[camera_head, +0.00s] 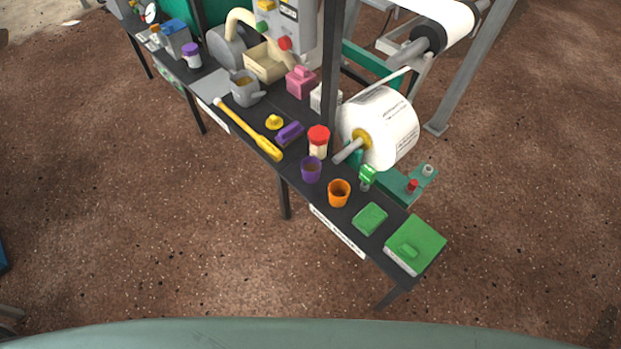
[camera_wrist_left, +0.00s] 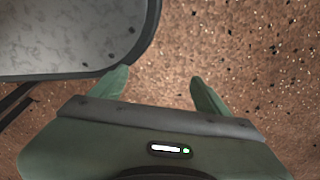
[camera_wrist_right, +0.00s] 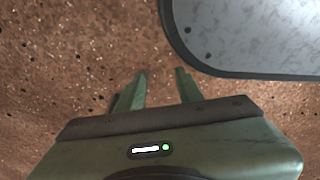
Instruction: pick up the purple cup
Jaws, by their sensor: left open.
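The purple cup (camera_head: 311,170) stands upright on the dark narrow table, in the middle of the head view. Its mouth faces up, and its inside looks brownish. My left gripper (camera_wrist_left: 160,75) is open and empty, with bare ground below it in its wrist view. My right gripper (camera_wrist_right: 160,72) has its fingers apart with nothing between them, also over the ground. Neither gripper shows in the head view, and the cup shows in neither wrist view.
A red-lidded jar (camera_head: 318,143) stands just behind the cup, and an orange cup (camera_head: 339,193) to its front right. A purple block-like object (camera_head: 289,133) and a yellow-handled tool (camera_head: 250,130) lie to its left. A large white paper roll (camera_head: 388,128) stands behind on the right.

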